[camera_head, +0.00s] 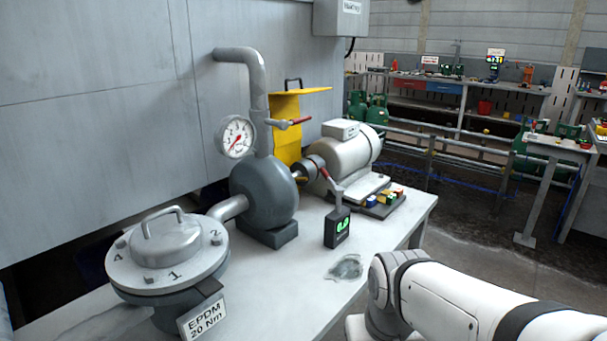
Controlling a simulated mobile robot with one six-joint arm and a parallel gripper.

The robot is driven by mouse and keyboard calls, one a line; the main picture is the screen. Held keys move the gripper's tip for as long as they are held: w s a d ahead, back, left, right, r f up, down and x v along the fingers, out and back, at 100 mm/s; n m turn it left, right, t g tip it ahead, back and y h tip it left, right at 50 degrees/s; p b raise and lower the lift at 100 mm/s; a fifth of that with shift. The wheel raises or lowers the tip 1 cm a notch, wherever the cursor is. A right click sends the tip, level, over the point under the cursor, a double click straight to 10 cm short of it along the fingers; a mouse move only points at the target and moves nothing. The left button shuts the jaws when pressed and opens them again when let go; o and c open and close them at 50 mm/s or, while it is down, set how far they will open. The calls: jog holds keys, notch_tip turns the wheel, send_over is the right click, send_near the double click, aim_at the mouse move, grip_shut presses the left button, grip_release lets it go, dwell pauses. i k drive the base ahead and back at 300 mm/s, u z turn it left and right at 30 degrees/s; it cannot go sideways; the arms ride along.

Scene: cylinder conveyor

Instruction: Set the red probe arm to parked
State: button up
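A small black instrument box (337,227) with a lit green display stands on the bench, in front of the motor. A grey post rises from its top, and a short red arm (328,179) joins the post. This looks like the red probe arm. It slants up and left from the post, with its upper end near the shaft coupling between pump and motor. I cannot tell whether it touches the coupling. My white arm links (450,300) fill the lower right. My gripper is out of view.
The dark pump (262,193), gauge (236,137), motor (352,152) and red-handled valve (300,121) stand behind the box. A lidded round vessel (168,262) is at left. A tray of small coloured blocks (385,199) is right of the box. A clear crumpled piece (346,268) lies in front.

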aim_at(339, 191)
jog(key=k, duration=1.35)
jog(key=z, duration=0.35)
jog(key=i, duration=1.85)
jog(key=u, duration=0.65)
